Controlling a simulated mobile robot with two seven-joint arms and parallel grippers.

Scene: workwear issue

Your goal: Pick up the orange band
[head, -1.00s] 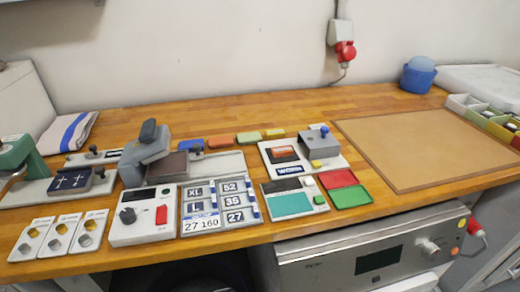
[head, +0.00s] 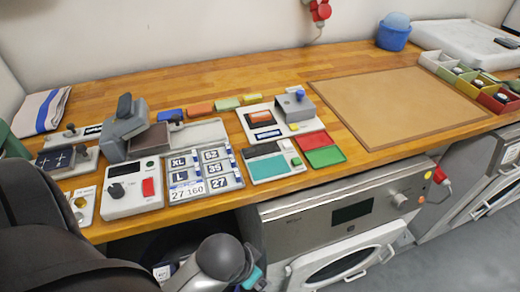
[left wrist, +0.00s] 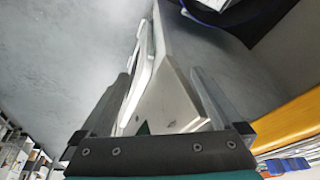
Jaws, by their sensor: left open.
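The orange band (head: 201,107) lies flat in a row of small coloured bands near the back of the wooden bench, between a blue one and a green one. Nothing touches it from above. My left arm comes in at the lower left of the head view, in front of the bench and below its top. In the left wrist view my left gripper (left wrist: 160,76) is open, its two metal fingers apart, with a white panel behind them. The orange band cannot be made out in that view. My right gripper is not in view.
A grey press (head: 126,130), a white control box (head: 132,190) and a size-label board (head: 200,178) stand in front of the bands. A stamp tray (head: 318,130) is to their right. The brown mat (head: 395,105) is clear. A machine (head: 345,215) sits below the bench.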

